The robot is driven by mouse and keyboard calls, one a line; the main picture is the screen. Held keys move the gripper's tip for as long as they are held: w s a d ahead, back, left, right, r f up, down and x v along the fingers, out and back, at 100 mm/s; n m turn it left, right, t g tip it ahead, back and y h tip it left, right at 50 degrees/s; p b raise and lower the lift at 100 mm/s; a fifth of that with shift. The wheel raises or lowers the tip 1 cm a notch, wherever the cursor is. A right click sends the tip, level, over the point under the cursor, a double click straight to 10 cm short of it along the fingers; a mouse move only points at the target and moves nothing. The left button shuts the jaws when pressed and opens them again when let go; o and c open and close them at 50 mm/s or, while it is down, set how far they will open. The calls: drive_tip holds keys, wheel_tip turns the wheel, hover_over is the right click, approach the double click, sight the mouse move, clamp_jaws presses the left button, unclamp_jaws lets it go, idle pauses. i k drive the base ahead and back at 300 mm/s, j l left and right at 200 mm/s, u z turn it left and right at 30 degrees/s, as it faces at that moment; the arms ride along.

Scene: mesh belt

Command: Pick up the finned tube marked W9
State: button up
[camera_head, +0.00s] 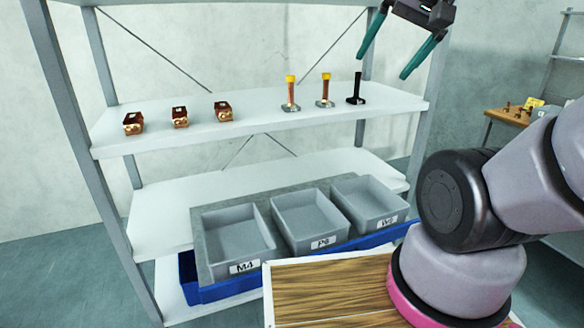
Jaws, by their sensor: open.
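On the upper shelf stand two upright copper-brown tubes with yellow tops, a left one (291,93) and a right one (326,90), each on a small base. They look like the finned tubes, but fins and any marking are too small to read, so I cannot tell which is W9. To their right is a black upright post on a base (356,90), with no tube visible on it. My gripper (384,66) is at the top, above and right of the tubes, its two teal fingers wide apart with nothing between them.
Three small brown boxy parts (180,117) sit on the upper shelf's (250,130) left half. Below, grey bins are labelled M4 (243,267), P8 (322,243) and apparently W9 (388,222). A wooden surface (330,290) is in front. A side table (508,117) holds small parts.

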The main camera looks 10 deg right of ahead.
sight(133, 123)
drive_tip(key=k+j+u, duration=0.1)
drive_tip(key=u, duration=1.55)
